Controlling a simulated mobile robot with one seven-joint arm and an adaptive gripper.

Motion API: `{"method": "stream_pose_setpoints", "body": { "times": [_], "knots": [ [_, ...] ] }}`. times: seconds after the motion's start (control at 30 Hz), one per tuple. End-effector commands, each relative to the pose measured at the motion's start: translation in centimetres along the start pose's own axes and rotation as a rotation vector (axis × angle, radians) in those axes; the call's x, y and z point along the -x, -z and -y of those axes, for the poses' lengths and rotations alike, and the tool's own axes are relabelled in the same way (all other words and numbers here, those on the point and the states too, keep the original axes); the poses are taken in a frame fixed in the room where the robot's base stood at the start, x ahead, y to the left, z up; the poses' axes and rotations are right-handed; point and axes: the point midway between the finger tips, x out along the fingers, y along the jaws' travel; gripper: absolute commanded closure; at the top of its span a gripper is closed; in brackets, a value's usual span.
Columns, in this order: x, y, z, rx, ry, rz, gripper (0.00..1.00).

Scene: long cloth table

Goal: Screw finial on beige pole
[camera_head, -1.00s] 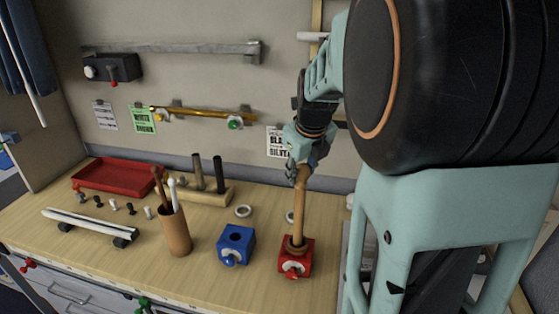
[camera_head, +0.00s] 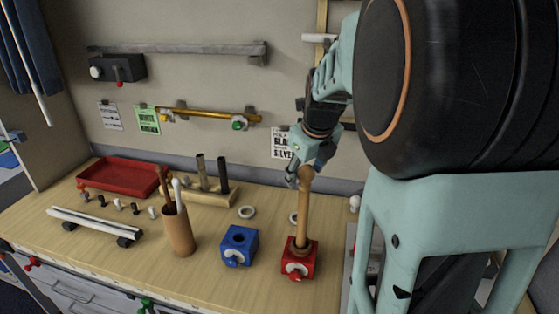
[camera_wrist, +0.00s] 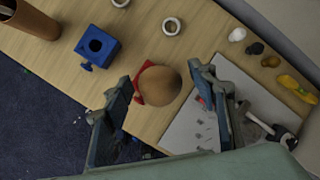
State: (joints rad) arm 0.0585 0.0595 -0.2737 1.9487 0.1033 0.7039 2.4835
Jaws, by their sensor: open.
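The beige pole (camera_head: 303,212) stands upright in the red block (camera_head: 299,262) near the table's front. Its top end shows from above as a round tan end (camera_wrist: 158,86) in the wrist view, and I cannot tell whether that is a finial. My gripper (camera_head: 298,172) is at the top of the pole. In the wrist view my gripper (camera_wrist: 160,82) is open, with its fingers apart on either side of the round end and not visibly touching it. Several small finials (camera_head: 118,204) stand on the table at the left. Their fine shapes are too small to tell.
A blue block (camera_head: 238,245), a brown cup (camera_head: 178,232) with poles and a wooden stand (camera_head: 206,193) are to the left. A red tray (camera_head: 118,177) is at the back left. Pale rings (camera_head: 247,212) lie behind the blocks. Golden rod (camera_head: 210,115) hangs on the wall.

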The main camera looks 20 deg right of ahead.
Motion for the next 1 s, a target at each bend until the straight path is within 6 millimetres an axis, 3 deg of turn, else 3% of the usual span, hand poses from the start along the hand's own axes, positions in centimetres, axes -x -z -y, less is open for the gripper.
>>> {"method": "stream_pose_setpoints", "body": {
  "times": [1.0],
  "knots": [
    [0.09, -0.05, 0.22, 0.739, -0.310, 0.159, 0.47]
  ]
}}
